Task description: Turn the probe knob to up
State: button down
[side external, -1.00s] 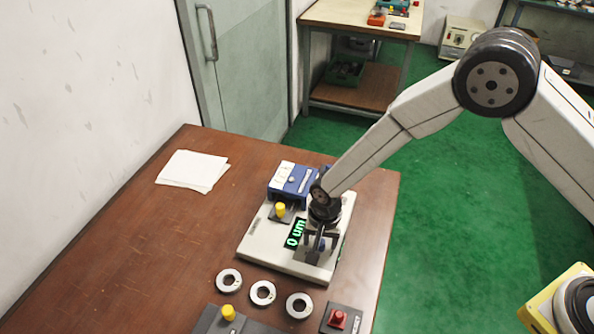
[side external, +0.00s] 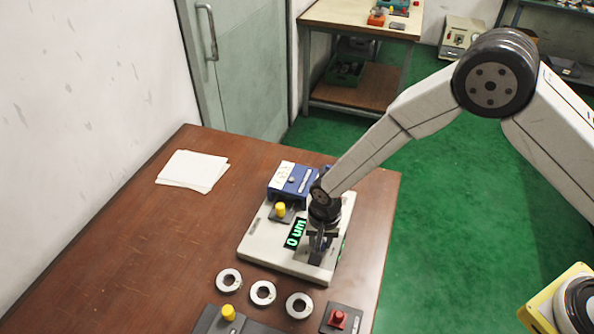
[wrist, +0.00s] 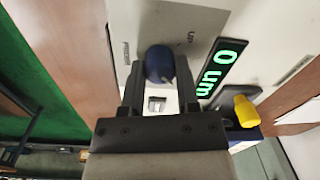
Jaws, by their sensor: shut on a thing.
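The probe knob (wrist: 158,60) is a round blue knob on the pale top of the gauge (side external: 268,254). In the wrist view it sits between the two dark fingers of my gripper (wrist: 160,70), which is shut on it. A small mark shows on the knob's near edge, but its exact direction is hard to read. A small printed label (wrist: 190,38) lies on the panel just beyond the knob. In the side view my gripper (side external: 319,250) points down at the gauge's right part and hides the knob. The green display (side external: 296,233) beside it reads 0 um.
A yellow knob (side external: 281,209) and a blue box (side external: 293,182) stand behind the display. Several metal rings, such as this one (side external: 263,293), lie in front of the gauge. A red button (side external: 338,319) is at the front right. White paper (side external: 192,170) lies at left.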

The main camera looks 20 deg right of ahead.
jog(key=n, duration=0.8)
jog(key=shift+n, duration=0.4)
jog(key=n, duration=0.4)
jog(key=shift+n, duration=0.3)
jog(key=n, duration=0.4)
jog(key=shift+f+g, duration=0.1)
jog(key=shift+g, duration=0.2)
jog(key=shift+c, duration=1.7)
grip_release()
